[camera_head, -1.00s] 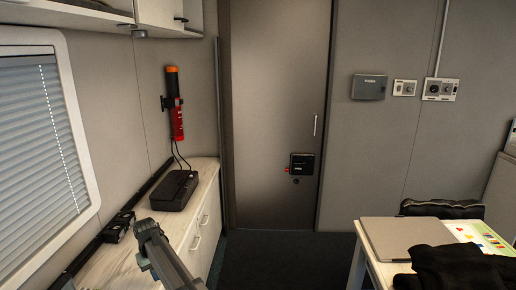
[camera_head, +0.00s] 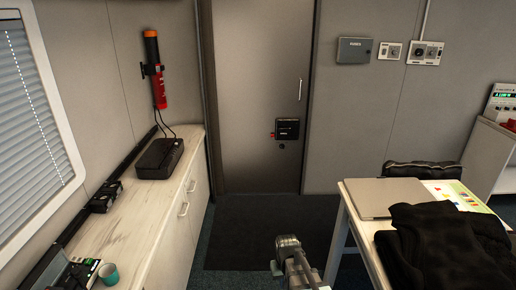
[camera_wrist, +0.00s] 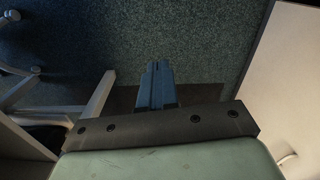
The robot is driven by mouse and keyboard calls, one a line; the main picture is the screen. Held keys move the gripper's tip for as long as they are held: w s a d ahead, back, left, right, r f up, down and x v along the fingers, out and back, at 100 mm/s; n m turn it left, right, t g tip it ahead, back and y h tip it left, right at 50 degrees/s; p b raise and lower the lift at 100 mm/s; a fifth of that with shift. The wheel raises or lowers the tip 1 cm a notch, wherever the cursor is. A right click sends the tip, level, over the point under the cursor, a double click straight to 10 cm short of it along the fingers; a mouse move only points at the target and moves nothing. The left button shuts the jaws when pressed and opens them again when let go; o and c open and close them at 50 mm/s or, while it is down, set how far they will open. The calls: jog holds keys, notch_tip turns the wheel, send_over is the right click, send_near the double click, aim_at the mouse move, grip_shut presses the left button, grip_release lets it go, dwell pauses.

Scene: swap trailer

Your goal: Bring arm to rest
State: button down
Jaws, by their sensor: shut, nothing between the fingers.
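My gripper (camera_wrist: 157,68) shows in the wrist view with its two blue-grey fingers closed together. They hold nothing and point over the dark carpeted floor (camera_wrist: 190,30). In the head view, part of my arm (camera_head: 292,262) shows at the bottom edge, right of the middle. It is over the floor between the counter and the table. I cannot make out the fingertips there.
A long counter (camera_head: 112,222) runs along the left, with a black box (camera_head: 160,158) and a teal cup (camera_head: 109,273) on it. A table (camera_head: 352,203) at right bears a laptop and dark cloth. A closed door (camera_head: 255,90) is behind. The floor between is clear.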

jog(key=s+d+f+m, duration=0.2)
jog(key=s+d, duration=0.5)
jog(key=d, duration=0.1)
jog(key=s+f+g, duration=0.3)
jog(key=s+f, duration=0.7)
jog(key=s, duration=0.4)
jog(key=s+f+g, duration=0.3)
jog(key=s+f, duration=0.6)
jog(key=s, duration=0.6)
jog(key=shift+f+g, duration=0.35)
jog(key=shift+g, duration=0.05)
